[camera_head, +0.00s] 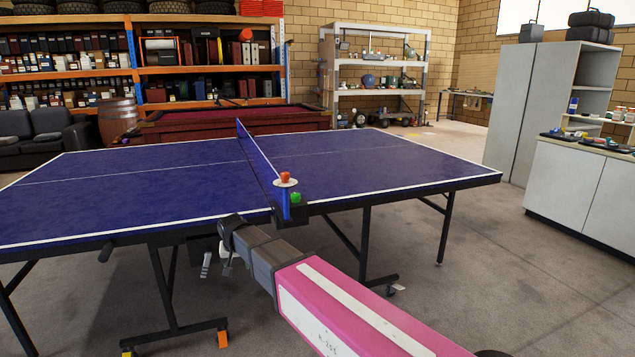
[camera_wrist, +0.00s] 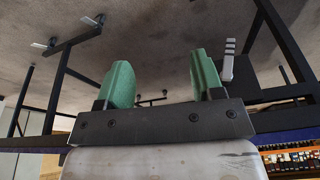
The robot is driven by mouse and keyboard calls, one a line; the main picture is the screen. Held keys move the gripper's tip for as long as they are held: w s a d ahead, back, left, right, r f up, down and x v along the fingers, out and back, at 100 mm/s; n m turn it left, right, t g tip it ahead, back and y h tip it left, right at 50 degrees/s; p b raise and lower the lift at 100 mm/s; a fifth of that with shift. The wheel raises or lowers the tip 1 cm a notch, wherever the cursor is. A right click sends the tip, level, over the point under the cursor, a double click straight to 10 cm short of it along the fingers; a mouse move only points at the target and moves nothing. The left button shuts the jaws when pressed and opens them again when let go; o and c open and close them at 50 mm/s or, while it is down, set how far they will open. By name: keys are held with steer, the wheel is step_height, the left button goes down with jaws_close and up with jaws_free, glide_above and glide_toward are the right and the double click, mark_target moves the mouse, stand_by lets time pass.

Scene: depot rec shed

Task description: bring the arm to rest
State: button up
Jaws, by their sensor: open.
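My gripper (camera_wrist: 160,75) is open in the wrist view, with its two green finger pads well apart and nothing between them. The wrist picture looks under the table, with the floor at the top. In the head view my pink and grey arm reaches from the lower right to the near edge of the blue table-tennis table (camera_head: 110,185). The fingers cannot be made out clearly there. A red object (camera_head: 285,176) sits on a pale disc at the near end of the net (camera_head: 258,158), with a green object (camera_head: 295,197) just below it.
Black table legs (camera_head: 160,290) stand close to my arm and also show around my gripper in the wrist view (camera_wrist: 66,85). A red-topped pool table (camera_head: 235,116) and shelves stand behind. A white cabinet (camera_head: 575,185) is at right. Open floor lies between cabinet and table.

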steer(key=s+d+f+g, duration=0.1)
steer(key=s+d+f, duration=0.2)
steer(key=d, duration=1.2)
steer(key=s+d+f+m+g, duration=0.1)
steer(key=s+d+f, duration=0.3)
steer(key=d, duration=1.2)
steer(key=s+d+f+m, duration=0.1)
steer(key=s+d+f, duration=0.2)
steer(key=d, duration=1.2)
steer(key=shift+s+d+f+g+h, duration=0.3)
steer(key=shift+s+f+g+h, duration=0.1)
steer(key=shift+f, duration=0.15)
steer(key=shift+a, duration=0.1)
